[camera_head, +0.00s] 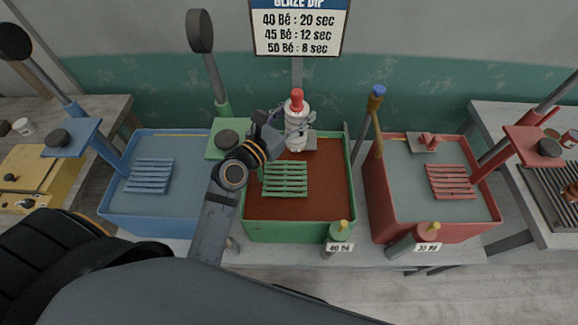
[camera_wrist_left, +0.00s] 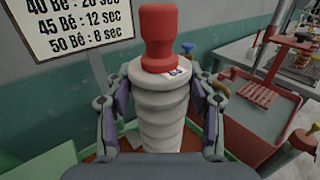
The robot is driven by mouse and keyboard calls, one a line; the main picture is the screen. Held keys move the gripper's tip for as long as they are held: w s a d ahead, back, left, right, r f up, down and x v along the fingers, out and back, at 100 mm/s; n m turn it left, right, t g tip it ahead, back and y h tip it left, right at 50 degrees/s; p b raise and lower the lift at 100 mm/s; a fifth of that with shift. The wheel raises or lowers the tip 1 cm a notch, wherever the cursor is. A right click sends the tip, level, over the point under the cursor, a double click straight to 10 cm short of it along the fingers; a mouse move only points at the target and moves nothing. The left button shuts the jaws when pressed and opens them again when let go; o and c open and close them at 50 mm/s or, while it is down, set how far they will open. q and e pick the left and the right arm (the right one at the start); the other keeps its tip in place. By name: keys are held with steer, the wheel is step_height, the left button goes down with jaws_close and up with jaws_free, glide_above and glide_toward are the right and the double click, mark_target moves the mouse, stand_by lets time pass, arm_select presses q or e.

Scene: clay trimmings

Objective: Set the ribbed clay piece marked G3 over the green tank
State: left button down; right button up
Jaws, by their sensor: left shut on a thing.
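The ribbed clay piece (camera_head: 297,139) is white, upright, with a red knob-like top (camera_head: 297,99). My left gripper (camera_head: 293,121) is shut on it, with a finger on each side in the left wrist view (camera_wrist_left: 160,98). The green tank (camera_head: 290,233) holds a brown-red liquid and a green slatted rack (camera_head: 285,179). In the head view the piece appears over the tank's back part; its height above the liquid is unclear. My right gripper is not in view.
A blue tank (camera_head: 150,226) stands left and a red tank (camera_head: 385,215) right, each with a slatted rack. A wooden-handled tool (camera_head: 376,110) stands between the green and red tanks. A sign (camera_head: 299,30) hangs on the wall behind.

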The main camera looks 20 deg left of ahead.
mark_target(290, 145)
arm_select(q)
steer(key=shift+s+f+b, duration=0.4)
steer(key=shift+s+f, duration=0.1)
steer(key=shift+f, duration=0.2)
step_height(290, 145, down, 3)
steer(key=shift+s+r+b, duration=0.1)
steer(key=shift+r+b, duration=0.05)
steer(key=shift+b, duration=0.4)
steer(key=f, duration=0.1)
steer(key=f+b, duration=0.1)
steer(key=f, duration=0.1)
steer(key=f+b, duration=0.1)
steer(key=f, duration=0.1)
steer(key=shift+w, duration=0.3)
step_height(290, 145, down, 8)
steer(key=b, duration=0.4)
steer(key=shift+f, duration=0.25)
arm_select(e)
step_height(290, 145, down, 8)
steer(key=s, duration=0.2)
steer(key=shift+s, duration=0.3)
